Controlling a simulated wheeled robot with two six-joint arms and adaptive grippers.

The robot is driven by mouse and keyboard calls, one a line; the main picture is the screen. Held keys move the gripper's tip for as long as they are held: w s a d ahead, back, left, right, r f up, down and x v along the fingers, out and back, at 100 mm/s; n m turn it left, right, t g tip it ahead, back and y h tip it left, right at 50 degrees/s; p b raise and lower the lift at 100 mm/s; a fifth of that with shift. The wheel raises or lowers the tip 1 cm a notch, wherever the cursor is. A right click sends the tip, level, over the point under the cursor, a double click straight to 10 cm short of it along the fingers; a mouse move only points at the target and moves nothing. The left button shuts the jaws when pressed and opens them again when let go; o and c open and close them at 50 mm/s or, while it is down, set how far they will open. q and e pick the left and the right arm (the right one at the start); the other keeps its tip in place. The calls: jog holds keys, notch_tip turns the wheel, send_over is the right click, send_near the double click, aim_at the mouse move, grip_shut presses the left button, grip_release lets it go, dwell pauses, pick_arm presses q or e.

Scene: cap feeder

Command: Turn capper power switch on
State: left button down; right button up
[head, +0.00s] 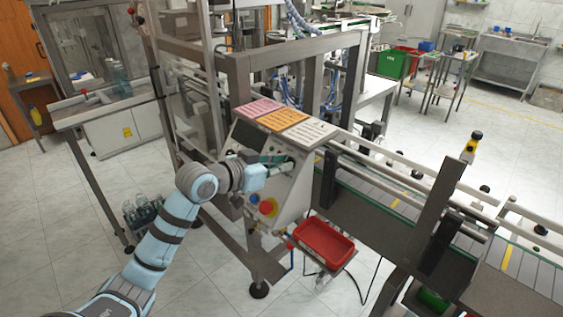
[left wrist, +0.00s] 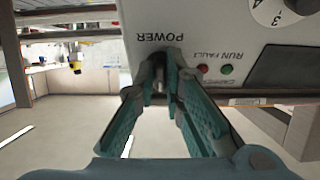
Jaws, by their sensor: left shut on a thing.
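The capper control box (head: 293,192) stands beside the conveyor, with its panel facing my left arm. My left gripper (head: 281,164) is at the upper part of this panel. In the left wrist view the panel (left wrist: 222,28) appears upside down with a POWER label (left wrist: 160,37). The fingertips of my left gripper (left wrist: 160,73) are closed around the dark power switch (left wrist: 160,60) beside that label. The fingers hide most of the switch, so I cannot tell its position. My right gripper is not in view.
A red and yellow emergency button (head: 267,207) sits low on the panel. A red tray (head: 324,245) is right of the box. The conveyor (head: 385,200) runs to the right. Small red (left wrist: 203,69) and green (left wrist: 225,70) indicators and a numbered dial (left wrist: 274,10) are near the gripper.

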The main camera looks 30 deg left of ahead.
pick_arm(q)
jog(key=shift+a+m+h, duration=0.15)
jog(key=shift+m+h, duration=0.25)
jog(key=shift+m, duration=0.7)
jog(key=shift+w+m+g+h+b, duration=0.1)
jog(key=shift+m+g+h+b, duration=0.2)
jog(key=shift+m, duration=0.85)
jog(key=shift+w+m+g+h+b, duration=0.1)
jog(key=shift+m+g+h+b, duration=0.15)
jog(key=shift+m, duration=0.9)
jog(key=shift+s+a, duration=0.1)
jog(key=c, duration=1.7)
grip_release()
jog(key=shift+s+r, duration=0.1)
jog(key=v, duration=0.7)
jog(key=shift+s+r, duration=0.1)
